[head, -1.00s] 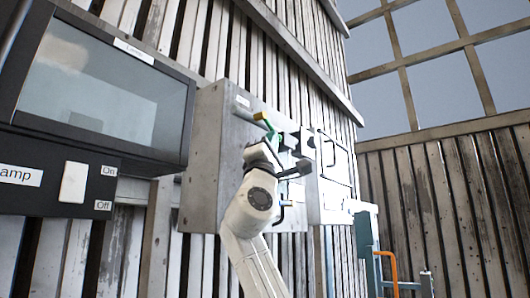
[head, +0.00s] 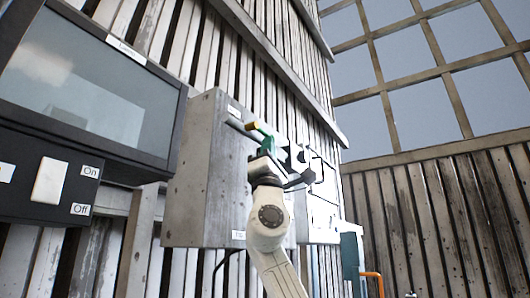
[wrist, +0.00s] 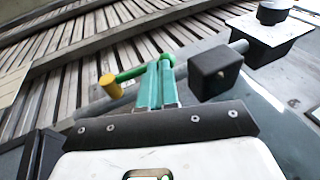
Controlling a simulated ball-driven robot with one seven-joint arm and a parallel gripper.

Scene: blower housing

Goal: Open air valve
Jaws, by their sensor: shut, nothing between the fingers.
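The air valve appears to be a green lever with a yellow end (wrist: 108,84), beside a grey pipe in the wrist view. Its yellow end (head: 257,127) also shows in the head view, at the front of a grey metal cabinet. My gripper (wrist: 160,66) has two teal fingers close together, with nothing seen between them. Their tips are at the green part of the lever; I cannot tell whether they touch it. In the head view my gripper (head: 267,144) is just below the yellow end, and my wrist hides part of the valve area.
The grey cabinet (head: 205,165) stands against the slatted wall. A dark block (wrist: 215,72) sits just right of my fingers. At left are a screen panel (head: 85,85) and an On/Off switch (head: 49,181). An orange rail (head: 374,281) stands lower right.

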